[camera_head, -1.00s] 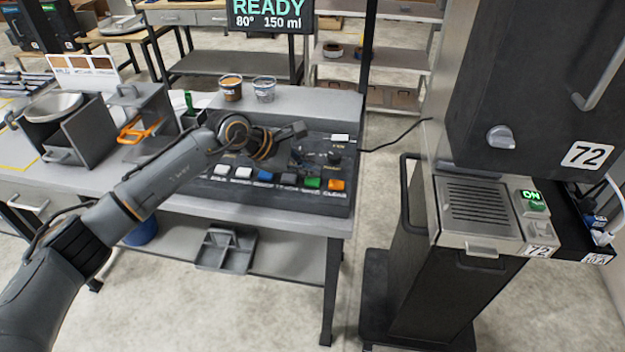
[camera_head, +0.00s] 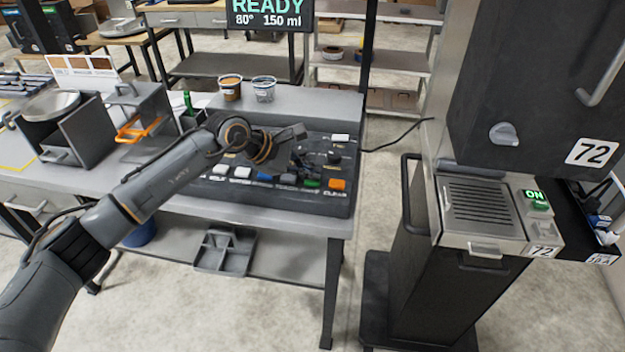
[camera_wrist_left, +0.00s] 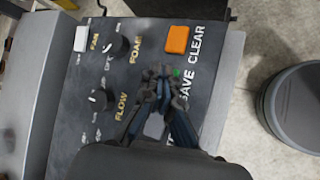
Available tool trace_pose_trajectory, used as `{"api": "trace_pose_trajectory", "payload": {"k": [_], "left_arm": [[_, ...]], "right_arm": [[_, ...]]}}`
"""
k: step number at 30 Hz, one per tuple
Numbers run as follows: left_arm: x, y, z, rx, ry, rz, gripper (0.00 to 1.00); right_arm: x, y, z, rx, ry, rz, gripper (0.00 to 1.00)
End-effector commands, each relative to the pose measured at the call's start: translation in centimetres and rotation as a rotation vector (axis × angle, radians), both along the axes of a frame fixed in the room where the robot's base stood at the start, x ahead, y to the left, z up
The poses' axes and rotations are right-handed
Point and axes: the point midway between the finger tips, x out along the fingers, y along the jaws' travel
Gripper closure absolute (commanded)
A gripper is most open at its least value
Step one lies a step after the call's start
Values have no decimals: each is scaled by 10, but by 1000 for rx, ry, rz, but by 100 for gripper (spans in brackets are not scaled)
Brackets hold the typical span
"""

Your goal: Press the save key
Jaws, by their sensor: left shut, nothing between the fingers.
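The save key is the green key in the front row of the dark control panel (camera_head: 215,186), at the right between a dark key and the orange clear key (camera_head: 337,184). The green save key (camera_head: 312,183) is partly hidden by my left gripper (camera_head: 308,168). My left gripper is shut and empty, pointing down over the panel. In the left wrist view its fingertips (camera_wrist_left: 161,76) are beside a small visible bit of the green key (camera_wrist_left: 176,73), next to the SAVE lettering. I cannot tell whether they touch the key. My right gripper is not in view.
A READY display (camera_head: 268,12) hangs above the panel. Two cups (camera_head: 263,90) stand on the ledge behind. Foam and flow knobs (camera_wrist_left: 97,99) and a white key (camera_wrist_left: 81,38) are close to the gripper. A tall dark machine (camera_head: 530,80) stands at the right.

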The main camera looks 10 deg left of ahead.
Motion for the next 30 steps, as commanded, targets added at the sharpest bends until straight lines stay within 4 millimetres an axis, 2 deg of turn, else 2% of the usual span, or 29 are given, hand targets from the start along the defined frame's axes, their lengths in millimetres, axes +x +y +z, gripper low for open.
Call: {"api": "trace_pose_trajectory", "payload": {"k": [30], "left_arm": [[0,0,-7,1,1,0,100]], "right_arm": [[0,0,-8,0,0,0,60]]}}
